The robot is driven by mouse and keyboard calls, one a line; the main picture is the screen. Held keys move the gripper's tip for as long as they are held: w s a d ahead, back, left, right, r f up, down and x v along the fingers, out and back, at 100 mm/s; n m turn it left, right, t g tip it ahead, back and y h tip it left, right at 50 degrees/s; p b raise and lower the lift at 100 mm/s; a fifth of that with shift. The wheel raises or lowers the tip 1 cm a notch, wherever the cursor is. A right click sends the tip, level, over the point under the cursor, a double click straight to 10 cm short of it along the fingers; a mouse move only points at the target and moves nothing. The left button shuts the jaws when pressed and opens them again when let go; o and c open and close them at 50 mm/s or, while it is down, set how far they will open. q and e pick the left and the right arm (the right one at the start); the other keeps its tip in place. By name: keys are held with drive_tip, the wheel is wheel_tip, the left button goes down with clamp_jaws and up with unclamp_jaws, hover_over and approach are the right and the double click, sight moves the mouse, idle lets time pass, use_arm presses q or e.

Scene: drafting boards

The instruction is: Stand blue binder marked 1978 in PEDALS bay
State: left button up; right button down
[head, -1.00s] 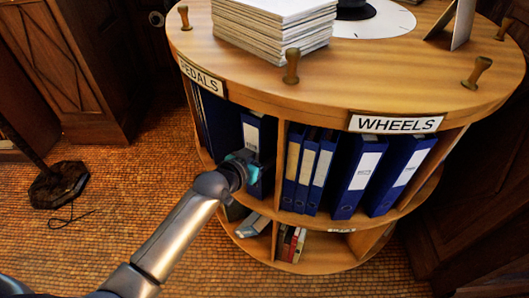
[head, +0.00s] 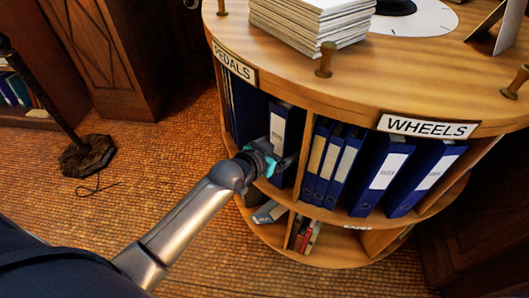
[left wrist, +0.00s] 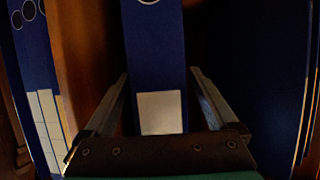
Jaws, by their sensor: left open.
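A blue binder with a pale spine label (head: 283,132) stands upright in the PEDALS bay (head: 235,64) of the round wooden shelf. The marking on its label is too small to read. My left gripper (head: 275,161) is at the lower part of its spine. In the left wrist view the open left gripper (left wrist: 159,76) has one finger on each side of a blue binder (left wrist: 155,55) with a white label; gaps show beside it, so it is not clamped. My right gripper is in neither view.
More blue binders (head: 243,115) stand at the left of the PEDALS bay. The WHEELS bay (head: 428,127) holds several blue binders, separated by an upright divider. Papers (head: 315,22) and wooden pegs (head: 325,60) stand on top. A dark stand base (head: 88,155) is on the floor.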

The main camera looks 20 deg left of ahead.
use_arm(q)
drive_tip(key=p+v, duration=0.3)
drive_tip(key=v, duration=0.5)
drive_tip(key=shift+d, duration=0.1)
drive_tip(key=shift+v, duration=0.85)
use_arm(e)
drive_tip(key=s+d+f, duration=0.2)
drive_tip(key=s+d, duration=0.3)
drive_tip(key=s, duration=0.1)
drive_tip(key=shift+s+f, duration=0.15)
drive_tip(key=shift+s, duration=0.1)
use_arm(q)
drive_tip(key=s+a+f+n+g+y, duration=0.1)
drive_tip(key=s+a+f+g+y, duration=0.2)
drive_tip(key=f, duration=0.7)
drive_tip(key=s+a+f+g, duration=0.15)
drive_tip(key=s+f, duration=0.35)
drive_tip(key=f, duration=0.6)
drive_tip(key=s+f+g, duration=0.3)
drive_tip(key=s+f, duration=0.5)
drive_tip(key=s, duration=0.3)
drive_tip(key=s+a+f+g+y, duration=0.1)
drive_tip(key=s+f+g, duration=0.2)
drive_tip(key=s+f, duration=0.5)
drive_tip(key=shift+s+a, duration=0.35)
drive_tip(key=shift+s, duration=1.05)
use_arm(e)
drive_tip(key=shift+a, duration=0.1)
